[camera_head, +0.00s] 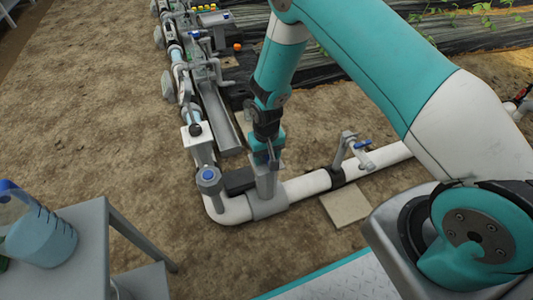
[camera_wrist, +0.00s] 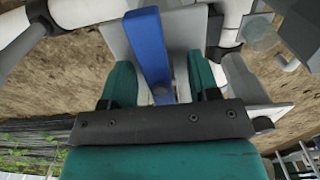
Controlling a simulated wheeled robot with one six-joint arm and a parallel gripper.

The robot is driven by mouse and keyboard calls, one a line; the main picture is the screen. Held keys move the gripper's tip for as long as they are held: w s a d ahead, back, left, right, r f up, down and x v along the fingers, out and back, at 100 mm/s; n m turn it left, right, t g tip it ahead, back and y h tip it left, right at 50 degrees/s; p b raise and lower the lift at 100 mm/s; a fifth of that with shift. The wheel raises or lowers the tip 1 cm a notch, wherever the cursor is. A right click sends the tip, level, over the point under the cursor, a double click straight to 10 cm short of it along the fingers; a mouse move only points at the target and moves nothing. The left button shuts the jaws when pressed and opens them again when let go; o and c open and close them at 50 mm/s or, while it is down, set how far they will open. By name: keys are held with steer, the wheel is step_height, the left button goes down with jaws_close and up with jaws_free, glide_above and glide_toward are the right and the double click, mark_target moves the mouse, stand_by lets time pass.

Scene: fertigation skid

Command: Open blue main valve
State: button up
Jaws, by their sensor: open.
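In the wrist view the blue valve lever (camera_wrist: 149,45) is a flat bar that runs down into the gap between the two teal fingers of my gripper (camera_wrist: 160,70). The fingers stand apart, one on each side of the lever, with a visible gap. In the head view my gripper (camera_head: 268,157) points down over a grey valve body (camera_head: 265,188) on the white pipe (camera_head: 305,185). The lever there is hidden behind my gripper.
A smaller blue-handled tap (camera_head: 362,144) stands on the pipe to the right. A grey fitting with a blue cap (camera_head: 208,176) sits at the pipe elbow to the left. A grey table (camera_head: 85,240) with a blue-lidded jug (camera_head: 38,235) is at lower left.

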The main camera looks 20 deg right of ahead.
steer(key=c, duration=0.9)
steer(key=n+p, duration=0.1)
steer(key=n, duration=0.4)
steer(key=shift+r+p, duration=0.15)
steer(key=shift+p, duration=0.2)
steer(key=shift+c, duration=0.2)
steer(key=n+p, duration=0.1)
steer(key=n, duration=0.4)
steer(key=n+p, duration=0.1)
steer(key=n, duration=0.3)
steer(key=shift+n, duration=0.4)
steer(key=n, duration=0.4)
steer(key=shift+n+p, duration=0.3)
steer(key=o, duration=1)
step_height(320, 180, up, 10)
steer(key=p, duration=0.8)
